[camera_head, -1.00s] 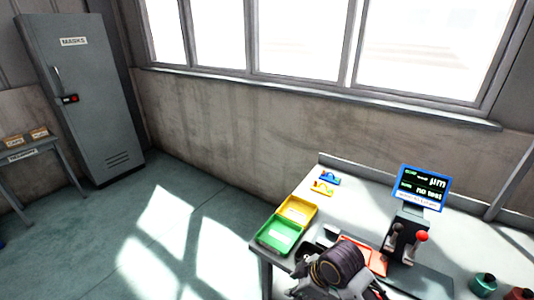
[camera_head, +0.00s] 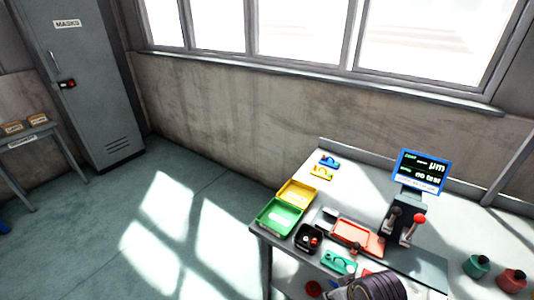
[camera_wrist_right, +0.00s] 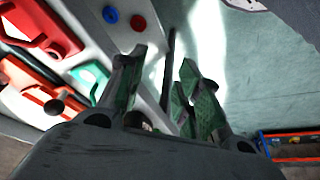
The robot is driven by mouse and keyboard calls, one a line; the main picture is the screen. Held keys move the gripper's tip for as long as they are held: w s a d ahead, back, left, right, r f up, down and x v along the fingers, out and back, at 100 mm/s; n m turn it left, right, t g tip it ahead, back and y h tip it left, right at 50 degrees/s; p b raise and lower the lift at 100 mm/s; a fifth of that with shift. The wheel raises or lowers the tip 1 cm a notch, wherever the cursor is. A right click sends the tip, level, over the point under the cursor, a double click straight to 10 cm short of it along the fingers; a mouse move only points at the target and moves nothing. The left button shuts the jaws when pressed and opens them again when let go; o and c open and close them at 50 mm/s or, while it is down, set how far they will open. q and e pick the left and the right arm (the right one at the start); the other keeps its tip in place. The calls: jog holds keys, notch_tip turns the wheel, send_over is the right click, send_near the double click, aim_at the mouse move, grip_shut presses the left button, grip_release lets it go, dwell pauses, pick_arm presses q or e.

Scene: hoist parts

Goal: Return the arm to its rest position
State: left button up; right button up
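My right arm (camera_head: 376,287) shows at the bottom edge of the head view as a dark, ribbed wrist section in front of the bench (camera_head: 300,279). Its fingers are out of the head view. In the right wrist view my right gripper (camera_wrist_right: 161,72) has its two green-padded fingers apart, with nothing between them. The fingers hang near the bench edge, with floor showing beyond. My left arm and left gripper are in neither view.
The bench holds a green tray (camera_head: 279,216), a yellow tray (camera_head: 297,193), a black box (camera_head: 308,238), a red tray (camera_head: 350,232), a teal part (camera_head: 339,262) and a display (camera_head: 422,171). A blue disc (camera_wrist_right: 110,15) lies near the fingers. Open floor (camera_head: 90,240) lies left.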

jog(key=s+d+f+m+g+h, duration=0.1)
jog(key=s+d+f, duration=0.1)
jog(key=f, duration=1.5)
jog(key=s+d+f, duration=0.1)
jog(key=s+f, duration=0.2)
jog(key=f, duration=1.4)
jog(key=s+d+f, duration=0.2)
jog(key=s+f, duration=0.7)
jog(key=s, duration=0.1)
jog(key=s+d+f+g, duration=0.1)
jog(key=s+d+f, duration=0.2)
jog(key=s+f, duration=0.7)
jog(key=shift+s+d+f, duration=0.2)
jog(key=shift+s+d, duration=0.05)
jog(key=shift+s, duration=0.3)
jog(key=shift+s, duration=0.1)
